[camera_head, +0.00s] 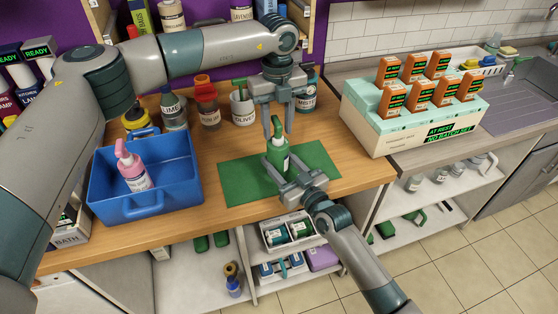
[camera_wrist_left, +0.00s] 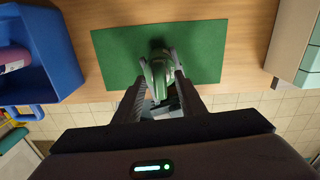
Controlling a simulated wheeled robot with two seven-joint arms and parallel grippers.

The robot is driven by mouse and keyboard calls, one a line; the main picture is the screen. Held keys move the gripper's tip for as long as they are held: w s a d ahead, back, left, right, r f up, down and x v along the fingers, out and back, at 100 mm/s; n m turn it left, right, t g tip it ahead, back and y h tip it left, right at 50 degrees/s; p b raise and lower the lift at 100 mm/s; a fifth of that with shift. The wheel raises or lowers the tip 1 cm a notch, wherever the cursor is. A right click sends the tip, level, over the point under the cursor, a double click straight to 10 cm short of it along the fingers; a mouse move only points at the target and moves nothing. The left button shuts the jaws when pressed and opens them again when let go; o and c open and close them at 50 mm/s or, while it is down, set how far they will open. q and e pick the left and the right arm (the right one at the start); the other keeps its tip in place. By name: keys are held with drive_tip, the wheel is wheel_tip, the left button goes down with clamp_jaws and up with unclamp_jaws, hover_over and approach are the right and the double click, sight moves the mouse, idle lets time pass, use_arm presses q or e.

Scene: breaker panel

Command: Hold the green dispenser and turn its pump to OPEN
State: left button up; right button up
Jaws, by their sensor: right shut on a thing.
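The green dispenser (camera_head: 278,153) with its green pump (camera_head: 276,127) stands upright on the green mat (camera_head: 236,177). My right gripper (camera_head: 285,172) is shut on the dispenser's body from the front. My left gripper (camera_head: 278,130) points down from above, its fingers open on either side of the pump with a gap showing. In the left wrist view, the dispenser (camera_wrist_left: 158,75) lies between my left gripper's (camera_wrist_left: 158,62) two fingers, over the mat (camera_wrist_left: 110,55). Any OPEN marking is too small to read.
A blue bin (camera_head: 178,168) holding a pink pump bottle (camera_head: 132,170) is at the left. Jars and bottles, including a white pot (camera_head: 242,106), stand behind. A carton (camera_head: 400,120) with several orange packs is at the right. The bare wooden counter (camera_head: 345,178) lies right of the mat.

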sight(278, 123)
use_arm(q)
drive_tip(key=shift+r, duration=2.95)
use_arm(e)
drive_tip(key=shift+f, duration=0.1)
drive_tip(key=o, duration=1.2)
drive_tip(key=shift+s, duration=0.1)
drive_tip(key=v, duration=1.2)
use_arm(q)
drive_tip(key=shift+s+d, duration=0.1)
use_arm(e)
drive_tip(key=shift+f, duration=0.1)
